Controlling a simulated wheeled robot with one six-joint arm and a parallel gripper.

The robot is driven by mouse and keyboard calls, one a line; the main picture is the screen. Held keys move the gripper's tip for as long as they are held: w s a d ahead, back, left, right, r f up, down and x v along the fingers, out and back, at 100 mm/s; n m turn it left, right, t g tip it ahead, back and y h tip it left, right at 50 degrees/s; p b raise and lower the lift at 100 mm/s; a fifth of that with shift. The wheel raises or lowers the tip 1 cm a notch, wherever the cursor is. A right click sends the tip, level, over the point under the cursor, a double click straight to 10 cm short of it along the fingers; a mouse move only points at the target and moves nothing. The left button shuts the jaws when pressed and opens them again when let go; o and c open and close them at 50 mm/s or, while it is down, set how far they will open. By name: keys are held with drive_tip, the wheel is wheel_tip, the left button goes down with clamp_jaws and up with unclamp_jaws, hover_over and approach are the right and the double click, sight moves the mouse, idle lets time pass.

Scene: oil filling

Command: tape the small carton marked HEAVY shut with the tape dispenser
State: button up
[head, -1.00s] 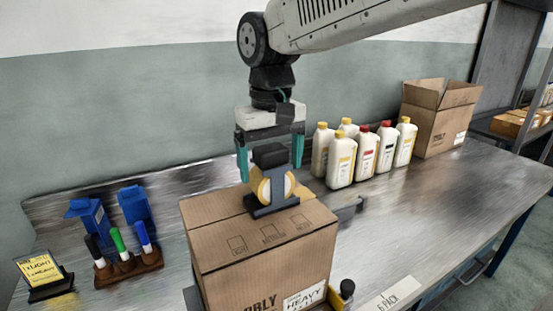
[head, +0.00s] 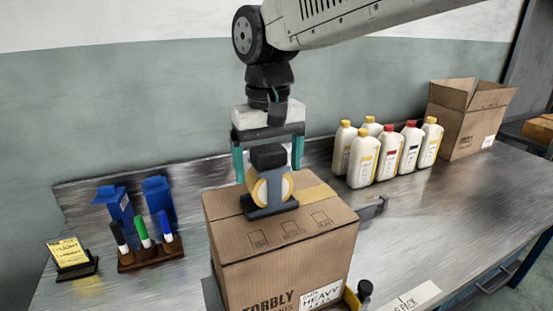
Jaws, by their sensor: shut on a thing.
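The small carton marked HEAVY (head: 285,262) stands on the metal bench with its top flaps closed. A strip of yellowish tape (head: 318,191) shows on its top, to the right of the dispenser. The tape dispenser (head: 268,208), dark grey with a yellow-edged roll, sits upright at the top of the carton, over the seam. My gripper (head: 268,160) is above it, pointing down, with its teal fingers on either side of the dispenser's black handle, shut on it. The dispenser hides part of the carton top behind it.
The right of the bench (head: 450,215) is mostly clear.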

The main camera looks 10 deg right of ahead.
drive_tip(key=s+a, duration=0.3)
drive_tip(key=a, duration=0.7)
drive_tip(key=shift+a, duration=0.15)
idle(1.3)
drive_tip(key=shift+r, duration=0.15)
wheel_tip(320, 180, up, 8)
idle(0.6)
idle(0.8)
